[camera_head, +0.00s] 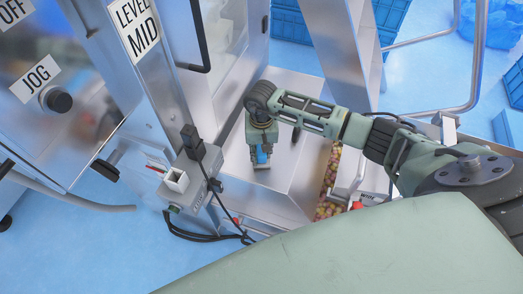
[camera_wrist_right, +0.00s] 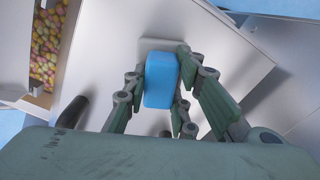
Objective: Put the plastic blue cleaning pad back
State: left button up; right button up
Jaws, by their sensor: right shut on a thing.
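The blue cleaning pad (camera_wrist_right: 162,80) is a rounded block between the fingers of my right gripper (camera_wrist_right: 163,82) in the right wrist view. The fingers press on both its sides. In the head view my right gripper (camera_head: 261,150) points down over a grey metal surface (camera_head: 290,185), and a bit of the blue pad (camera_head: 262,158) shows between its fingers. A pale square piece (camera_wrist_right: 160,45) shows at the pad's far end in the wrist view. I cannot tell whether the pad touches the surface. My left gripper is not in view.
A grey box with sockets and cables (camera_head: 187,180) stands left of my right gripper. A bin of colourful snacks (camera_head: 328,185) lies to the right. Machine panels with a black knob (camera_head: 58,99) are at the left. Blue crates (camera_head: 290,22) stand at the back.

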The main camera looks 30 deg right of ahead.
jog(key=shift+f, duration=0.3)
jog(key=shift+f, duration=0.15)
jog(key=o, duration=1)
jog(key=shift+r, duration=0.35)
notch_tip(320, 180, up, 12)
jog(key=b, duration=0.1)
jog(key=shift+f+b, duration=0.15)
jog(key=shift+b, duration=0.15)
